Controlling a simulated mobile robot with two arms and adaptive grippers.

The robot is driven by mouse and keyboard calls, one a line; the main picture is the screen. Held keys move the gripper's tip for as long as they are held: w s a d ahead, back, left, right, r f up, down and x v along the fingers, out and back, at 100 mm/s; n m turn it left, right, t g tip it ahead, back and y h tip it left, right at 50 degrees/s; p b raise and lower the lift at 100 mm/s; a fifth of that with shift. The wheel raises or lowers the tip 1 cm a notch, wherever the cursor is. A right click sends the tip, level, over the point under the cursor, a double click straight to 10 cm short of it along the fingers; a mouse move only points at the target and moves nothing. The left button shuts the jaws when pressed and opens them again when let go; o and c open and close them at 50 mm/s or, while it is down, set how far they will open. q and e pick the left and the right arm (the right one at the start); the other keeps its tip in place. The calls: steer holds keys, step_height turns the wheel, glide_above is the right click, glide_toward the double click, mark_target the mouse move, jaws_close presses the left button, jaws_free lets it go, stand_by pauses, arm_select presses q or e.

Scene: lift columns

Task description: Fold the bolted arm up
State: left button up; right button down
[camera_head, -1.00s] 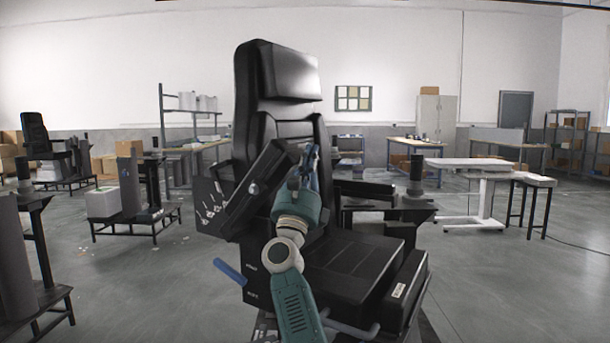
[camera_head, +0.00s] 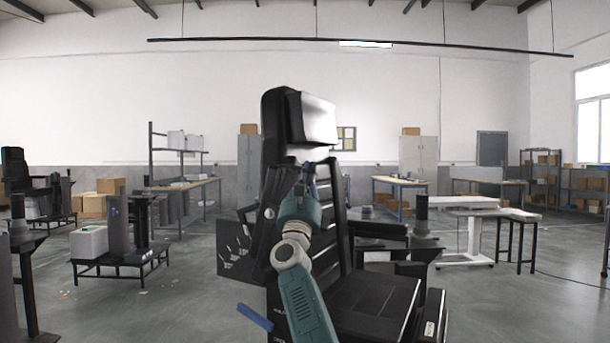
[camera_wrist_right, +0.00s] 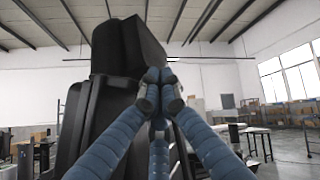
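A black padded chair (camera_head: 375,305) stands in front of me, with its tall backrest and headrest (camera_head: 318,118) upright. Its near armrest (camera_head: 262,240), with a round bolt on its side, stands steeply up along the backrest. The far armrest (camera_head: 378,229) lies level. My right gripper (camera_head: 309,168) is at the upper end of the near armrest, partly hidden by my own wrist. In the right wrist view its blue fingers (camera_wrist_right: 160,82) come together at the tips, close to black chair parts. I see nothing held between them; exact contact is unclear. My left gripper is out of view.
A blue lever (camera_head: 255,317) sticks out low on the chair's near side. A panel with white marks (camera_head: 236,263) is beside the armrest. A white table (camera_head: 468,212) stands to the right, and a low black stand (camera_head: 118,262) to the left. Open floor lies between.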

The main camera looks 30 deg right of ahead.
steer(key=v, duration=1.1)
steer(key=shift+s+f, duration=0.2)
steer(key=shift+s, duration=0.05)
stand_by(0.3)
